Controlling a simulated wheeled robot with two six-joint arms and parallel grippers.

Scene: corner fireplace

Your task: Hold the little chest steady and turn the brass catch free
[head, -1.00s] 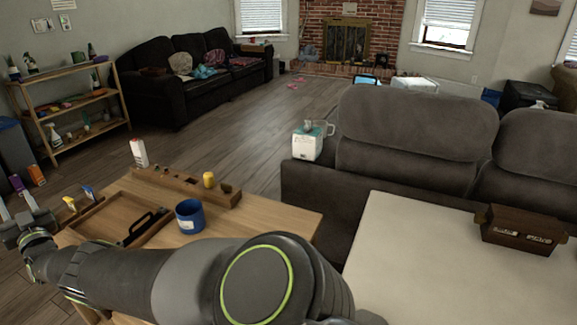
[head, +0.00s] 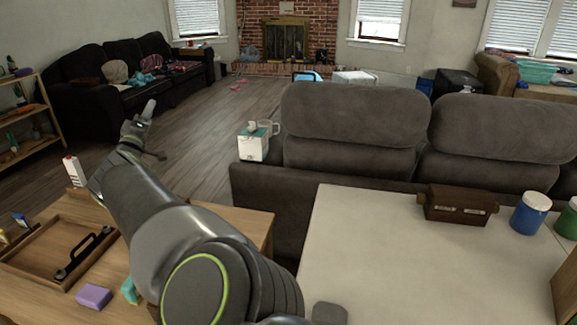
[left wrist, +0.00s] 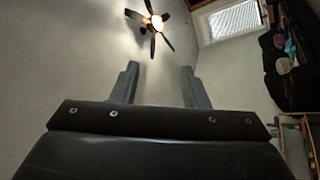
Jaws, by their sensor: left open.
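A small dark brown box (head: 457,205) with pale marks on its front stands on the white table; it looks like the little chest. No brass catch can be made out on it at this size. My left gripper (head: 148,112) is raised at the left of the head view, pointing up, far from the box. In the left wrist view its two fingers (left wrist: 163,84) stand wide apart with nothing between them. My right gripper is not in view.
The white table (head: 370,245) is bare left of the box. A blue jar (head: 530,213) and a green jar stand to its right, with a wooden piece (head: 566,285) cut off by the edge. A wooden table (head: 30,285) with a tray is at left. A grey sofa (head: 350,130) stands behind.

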